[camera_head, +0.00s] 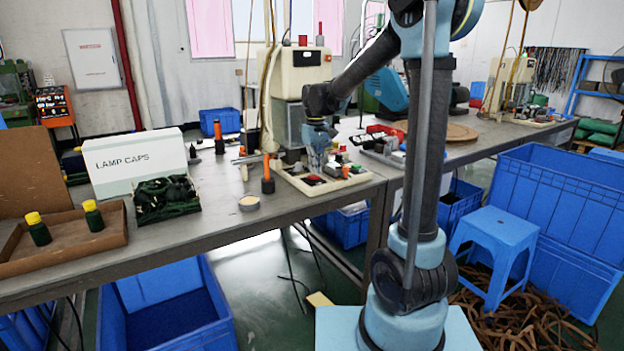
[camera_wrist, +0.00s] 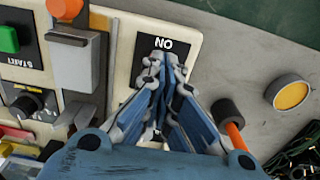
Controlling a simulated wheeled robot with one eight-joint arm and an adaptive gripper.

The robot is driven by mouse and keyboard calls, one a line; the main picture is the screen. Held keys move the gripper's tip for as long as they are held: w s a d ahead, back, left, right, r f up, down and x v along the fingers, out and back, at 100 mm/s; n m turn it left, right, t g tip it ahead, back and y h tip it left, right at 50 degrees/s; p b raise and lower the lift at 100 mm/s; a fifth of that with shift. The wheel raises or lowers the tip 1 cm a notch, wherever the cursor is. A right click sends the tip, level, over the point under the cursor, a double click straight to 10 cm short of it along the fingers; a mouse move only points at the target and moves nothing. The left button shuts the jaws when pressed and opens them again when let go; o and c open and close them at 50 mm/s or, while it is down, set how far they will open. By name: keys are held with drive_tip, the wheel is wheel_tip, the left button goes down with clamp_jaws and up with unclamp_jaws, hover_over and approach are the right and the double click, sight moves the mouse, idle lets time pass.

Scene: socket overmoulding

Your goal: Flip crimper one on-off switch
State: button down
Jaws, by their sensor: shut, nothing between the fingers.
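The crimper (camera_head: 303,72), a beige machine, stands on the bench with a cream control base (camera_head: 350,181) in front. In the wrist view, a black label (camera_wrist: 149,52) reading "NO" as seen lies on the cream panel (camera_wrist: 121,50). My gripper (camera_wrist: 166,66) is shut and empty, its fingertips over the label just below the lettering. The switch itself is hidden under the fingers, and I cannot tell whether they touch it or how it is set. In the head view my gripper (camera_head: 318,170) points down over the control base.
Close by are an orange-handled tool (camera_head: 267,178) and a round tin (camera_head: 249,203). A grey lever block (camera_wrist: 78,65) and green button (camera_wrist: 8,39) sit left of my fingers. A Lamp Caps box (camera_head: 130,160) and yellow-capped bottles (camera_head: 38,230) stand further left.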

sight(315, 177)
drive_tip(key=shift+f, duration=1.05)
idle(0.8)
drive_tip(key=shift+r, duration=3.55)
